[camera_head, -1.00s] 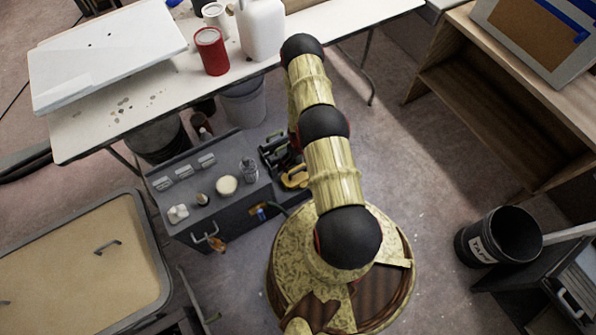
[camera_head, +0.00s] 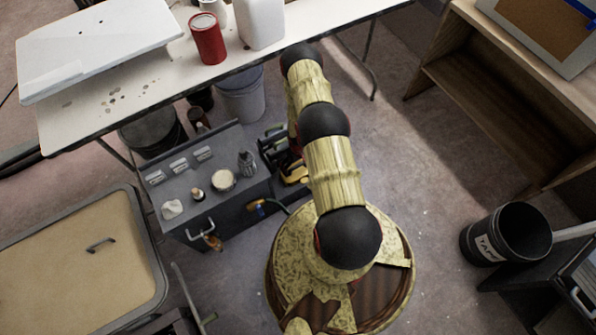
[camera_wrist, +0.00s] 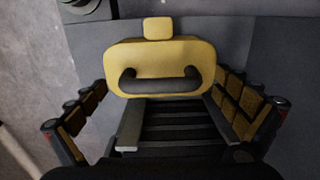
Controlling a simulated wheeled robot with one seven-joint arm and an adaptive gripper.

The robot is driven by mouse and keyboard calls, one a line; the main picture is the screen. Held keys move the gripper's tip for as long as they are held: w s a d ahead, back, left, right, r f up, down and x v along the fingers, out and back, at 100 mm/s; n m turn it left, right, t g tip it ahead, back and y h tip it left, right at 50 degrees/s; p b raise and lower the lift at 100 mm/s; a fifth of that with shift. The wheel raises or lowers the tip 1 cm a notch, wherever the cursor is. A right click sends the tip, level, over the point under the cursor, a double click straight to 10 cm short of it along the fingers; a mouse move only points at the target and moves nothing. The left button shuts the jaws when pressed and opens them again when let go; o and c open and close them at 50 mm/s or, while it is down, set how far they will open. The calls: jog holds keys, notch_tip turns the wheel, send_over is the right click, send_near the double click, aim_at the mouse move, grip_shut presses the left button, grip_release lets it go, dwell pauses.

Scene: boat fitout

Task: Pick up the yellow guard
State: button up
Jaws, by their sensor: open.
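The yellow guard (camera_wrist: 180,52) is a flat rounded plate with a small tab on top and a black bar handle across its lower part. It sits ahead of my gripper (camera_wrist: 163,103) in the wrist view, between the two spread fingers. My gripper is open, and I see no finger closed on the guard. In the head view, a small patch of yellow shows beside my arm at the right end of the grey cabinet (camera_head: 205,202). My arm hides much of that spot, and contact cannot be told.
A jar (camera_head: 246,162) and other small items stand on the cabinet. A white table (camera_head: 150,98) with a red can (camera_head: 207,39) is behind it. A black bin (camera_head: 508,235) and a wooden shelf (camera_head: 490,100) are right. Floor between them is clear.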

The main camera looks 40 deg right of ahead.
jog(key=shift+c, duration=0.3)
jog(key=c, duration=1.9)
